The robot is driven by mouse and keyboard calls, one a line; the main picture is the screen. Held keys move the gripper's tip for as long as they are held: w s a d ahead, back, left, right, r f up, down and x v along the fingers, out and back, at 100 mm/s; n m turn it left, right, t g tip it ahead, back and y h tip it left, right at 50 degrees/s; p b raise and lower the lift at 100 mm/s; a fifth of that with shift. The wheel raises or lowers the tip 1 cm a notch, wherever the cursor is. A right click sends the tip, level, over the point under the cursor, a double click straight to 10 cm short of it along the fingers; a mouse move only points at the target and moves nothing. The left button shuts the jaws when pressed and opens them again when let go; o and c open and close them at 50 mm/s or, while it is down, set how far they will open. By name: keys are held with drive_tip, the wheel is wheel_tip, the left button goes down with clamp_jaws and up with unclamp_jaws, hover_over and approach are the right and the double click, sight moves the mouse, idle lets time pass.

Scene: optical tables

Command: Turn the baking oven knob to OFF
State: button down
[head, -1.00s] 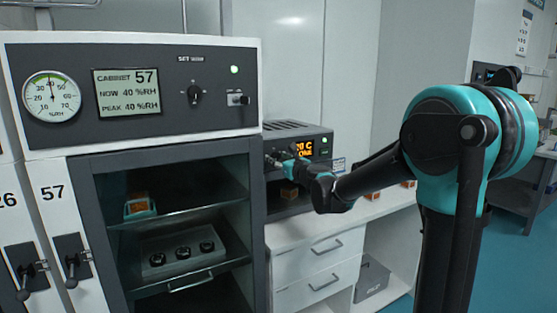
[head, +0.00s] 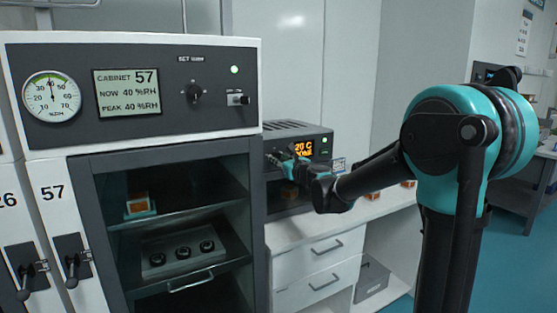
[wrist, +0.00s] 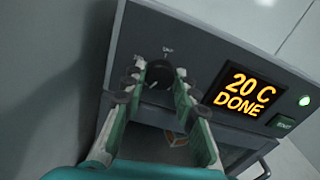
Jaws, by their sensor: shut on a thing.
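The baking oven (head: 298,134) stands on the white counter, right of the cabinet. Its dark round knob (wrist: 159,75) is on the front panel, left of the orange display (wrist: 243,96), which reads 20 C DONE. My gripper (wrist: 160,78) is shut on the knob, with one finger on each side of it. A small label (wrist: 167,50) sits above the knob, too small to read for certain. In the head view my gripper (head: 276,160) is at the oven's front, and the knob is hidden there.
Humidity cabinet 57 (head: 150,142) stands close on the left, its own knob (head: 194,93) on its panel. A green light (wrist: 304,100) glows right of the display. Orange-topped pieces (head: 373,196) sit on the counter under my arm.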

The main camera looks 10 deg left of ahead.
drive_tip(key=n, duration=0.4)
drive_tip(key=shift+n, duration=0.4)
drive_tip(key=n, duration=0.5)
drive_tip(key=shift+n, duration=0.3)
drive_tip(key=n, duration=1)
drive_tip(key=shift+n, duration=0.4)
drive_tip(key=n, duration=0.5)
drive_tip(key=shift+n, duration=7.4)
